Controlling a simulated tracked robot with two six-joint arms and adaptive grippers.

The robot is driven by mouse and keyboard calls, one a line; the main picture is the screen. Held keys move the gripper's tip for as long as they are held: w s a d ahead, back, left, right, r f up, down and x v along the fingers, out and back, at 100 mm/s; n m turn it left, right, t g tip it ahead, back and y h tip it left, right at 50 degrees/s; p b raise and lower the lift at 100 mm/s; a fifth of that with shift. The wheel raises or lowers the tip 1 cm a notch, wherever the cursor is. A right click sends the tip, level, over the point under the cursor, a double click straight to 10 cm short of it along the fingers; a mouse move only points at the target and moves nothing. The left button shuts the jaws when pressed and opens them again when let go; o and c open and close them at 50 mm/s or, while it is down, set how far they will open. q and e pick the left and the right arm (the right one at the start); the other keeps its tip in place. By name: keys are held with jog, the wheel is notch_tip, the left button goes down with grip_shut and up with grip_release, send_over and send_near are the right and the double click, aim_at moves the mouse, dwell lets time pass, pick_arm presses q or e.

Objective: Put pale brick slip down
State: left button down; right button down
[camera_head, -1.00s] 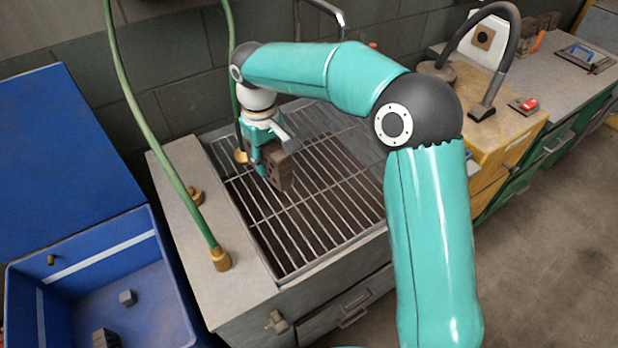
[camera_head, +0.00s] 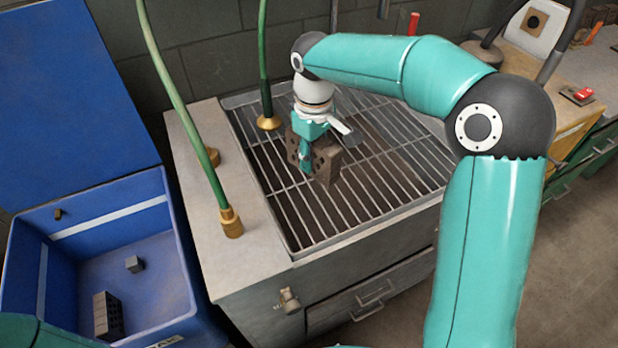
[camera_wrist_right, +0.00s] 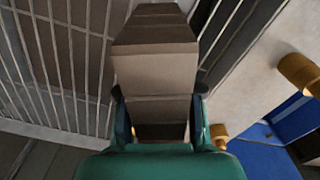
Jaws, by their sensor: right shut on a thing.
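My right gripper (camera_head: 306,160) points down over the left part of a metal grate (camera_head: 385,195) and is shut on a grey-brown brick with holes in its face (camera_head: 326,162). In the right wrist view the brick (camera_wrist_right: 156,75) stands between the fingers of the right gripper (camera_wrist_right: 160,125), with a paler face and a darker far end. I cannot tell whether its lower edge touches the bars. No clearly paler slip shows apart from this held brick. My left gripper is not in view.
Another hose ends at a brass fitting (camera_head: 231,223) on the counter. A blue bin (camera_head: 120,215) at left holds a dark holed brick (camera_head: 108,315) and a small grey block (camera_head: 135,264). The grate's right side is clear.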

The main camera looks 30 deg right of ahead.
jog(key=shift+f, duration=3.25)
jog(key=shift+f, duration=0.1)
jog(key=c, duration=0.7)
grip_release()
jog(key=shift+c, duration=0.2)
notch_tip(320, 180, up, 12)
jog(key=shift+r+p, duration=0.1)
jog(key=shift+p, duration=0.2)
